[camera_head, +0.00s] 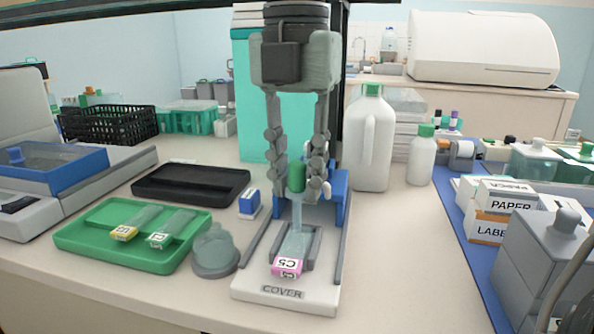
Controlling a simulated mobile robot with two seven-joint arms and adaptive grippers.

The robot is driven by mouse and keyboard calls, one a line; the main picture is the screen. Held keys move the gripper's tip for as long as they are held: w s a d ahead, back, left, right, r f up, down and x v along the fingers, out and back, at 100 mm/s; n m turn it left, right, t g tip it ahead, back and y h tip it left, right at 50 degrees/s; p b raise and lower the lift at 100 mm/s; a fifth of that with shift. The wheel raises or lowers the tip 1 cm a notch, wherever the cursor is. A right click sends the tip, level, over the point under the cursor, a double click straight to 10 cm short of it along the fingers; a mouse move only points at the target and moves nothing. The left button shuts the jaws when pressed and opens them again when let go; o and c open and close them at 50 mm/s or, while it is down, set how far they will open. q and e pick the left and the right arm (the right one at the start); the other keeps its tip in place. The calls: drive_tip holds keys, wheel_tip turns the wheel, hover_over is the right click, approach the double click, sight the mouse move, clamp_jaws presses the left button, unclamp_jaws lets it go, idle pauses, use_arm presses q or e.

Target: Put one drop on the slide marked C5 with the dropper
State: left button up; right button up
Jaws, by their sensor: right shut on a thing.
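My right gripper (297,186) comes down from the top middle and is shut on the dropper. The dropper has a green bulb (297,177) between the fingertips and a pale, see-through stem pointing down. It looks upright. The slide marked C5 (290,267) has a pink label at its near end and lies on the grey-and-white holder marked COVER (283,293). The dropper's lower end appears over the far part of this slide; I cannot tell whether it touches, and no drop can be made out. My left gripper is not in view.
Left of the holder are a green tray (85,236) with two other slides, a clear domed jar (214,252), a small blue-white box (249,204) and a black tray (190,184). A white jug (371,140) stands behind right.

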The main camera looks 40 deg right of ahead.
drive_tip(key=shift+f+b, duration=0.6)
drive_tip(key=shift+b, duration=0.05)
idle(2.1)
drive_tip(key=shift+r, duration=0.1)
drive_tip(key=shift+r+p, duration=2.4)
drive_tip(key=shift+r, duration=1.05)
